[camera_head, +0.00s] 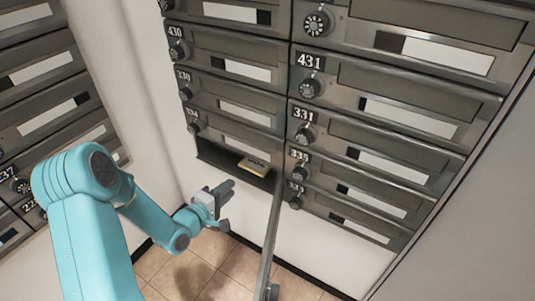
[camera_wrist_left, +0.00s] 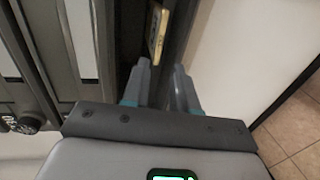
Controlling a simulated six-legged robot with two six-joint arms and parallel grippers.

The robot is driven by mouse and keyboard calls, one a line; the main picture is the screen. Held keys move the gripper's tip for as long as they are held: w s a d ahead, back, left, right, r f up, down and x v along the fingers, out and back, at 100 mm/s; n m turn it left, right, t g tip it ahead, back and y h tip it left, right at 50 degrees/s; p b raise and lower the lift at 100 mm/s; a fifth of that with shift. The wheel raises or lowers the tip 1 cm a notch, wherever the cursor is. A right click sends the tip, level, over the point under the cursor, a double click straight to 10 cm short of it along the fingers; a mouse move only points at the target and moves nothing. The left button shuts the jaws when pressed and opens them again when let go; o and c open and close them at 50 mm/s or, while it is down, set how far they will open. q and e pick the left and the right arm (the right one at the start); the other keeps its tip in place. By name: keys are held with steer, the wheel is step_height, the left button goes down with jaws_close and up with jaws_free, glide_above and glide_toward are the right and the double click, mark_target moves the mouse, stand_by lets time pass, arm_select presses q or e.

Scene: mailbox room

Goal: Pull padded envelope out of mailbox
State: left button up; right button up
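The padded envelope (camera_head: 254,166) is a yellowish packet at the mouth of an open mailbox (camera_head: 215,155) in the bottom row of the middle bank. Its edge also shows in the left wrist view (camera_wrist_left: 157,30). My left gripper (camera_head: 228,190) is just below and to the left of the envelope, apart from it. In the left wrist view its two fingers (camera_wrist_left: 160,75) are spread with a gap between them, and the envelope lies beyond the tips. Most of the envelope inside the box is hidden. My right gripper does not show.
An open mailbox door (camera_head: 271,235) hangs down to the right of my left gripper. Closed numbered mailboxes (camera_head: 400,120) fill the bank above and to the right. Another bank (camera_head: 50,95) stands at the left. The tiled floor (camera_head: 215,265) below is clear.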

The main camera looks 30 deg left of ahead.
mark_target(251, 171)
arm_select(q)
steer(key=b+x, duration=0.2)
steer(key=x, duration=0.9)
steer(key=shift+a+f+b, duration=0.1)
steer(key=shift+f+b, duration=0.1)
steer(key=shift+b, duration=0.1)
steer(key=shift+b+x, duration=0.3)
steer(key=shift+x, duration=0.55)
steer(key=shift+r, duration=0.15)
steer(key=c, duration=0.4)
jaws_close()
steer(key=shift+r, duration=0.1)
stand_by(0.4)
